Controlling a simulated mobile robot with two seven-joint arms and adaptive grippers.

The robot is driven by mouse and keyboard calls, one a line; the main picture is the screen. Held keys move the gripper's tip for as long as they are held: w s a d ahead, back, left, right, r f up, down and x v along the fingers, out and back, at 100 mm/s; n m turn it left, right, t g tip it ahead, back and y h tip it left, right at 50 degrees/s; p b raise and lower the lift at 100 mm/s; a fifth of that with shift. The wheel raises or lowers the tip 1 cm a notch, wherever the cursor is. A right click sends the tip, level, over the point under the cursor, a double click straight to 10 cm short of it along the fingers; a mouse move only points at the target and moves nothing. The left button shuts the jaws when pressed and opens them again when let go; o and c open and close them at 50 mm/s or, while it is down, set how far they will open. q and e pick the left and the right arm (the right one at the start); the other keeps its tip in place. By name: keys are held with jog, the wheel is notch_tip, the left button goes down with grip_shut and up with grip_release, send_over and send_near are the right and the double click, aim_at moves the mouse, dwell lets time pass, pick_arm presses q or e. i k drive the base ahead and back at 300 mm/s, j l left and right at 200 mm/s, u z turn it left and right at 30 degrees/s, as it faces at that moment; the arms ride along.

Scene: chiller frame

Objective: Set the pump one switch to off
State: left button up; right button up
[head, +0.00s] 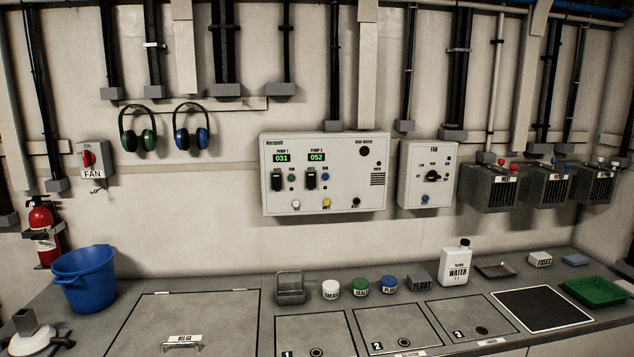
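The pump one switch (277,181) is a black switch on the white wall panel (345,195), below the PUMP 1 label and a green display (282,158) reading 031. Its lever position is too small to tell. A small green lamp or button (291,178) sits just right of it. The similar pump two switch (310,179) is further right, under a display (317,156) reading 052. Neither of my grippers can be made out in this view, and nothing covers the panel.
A grey counter (80,318) runs below the panel. On it stand a blue bucket (85,280), a grey holder (290,288), several lidded jars (331,289) and a white water bottle (454,264). A FAN panel (427,175) hangs to the right. The wall before the panel is clear.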

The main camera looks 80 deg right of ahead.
aim_at(276, 177)
jog(key=z, duration=2.45)
jog(key=i+j+u, duration=0.1)
jog(key=i+j, duration=0.15)
jog(key=i+j+u, duration=0.15)
jog(key=i, duration=0.35)
jog(key=i+j+u, duration=0.1)
jog(key=i, duration=0.3)
jog(key=j, duration=0.1)
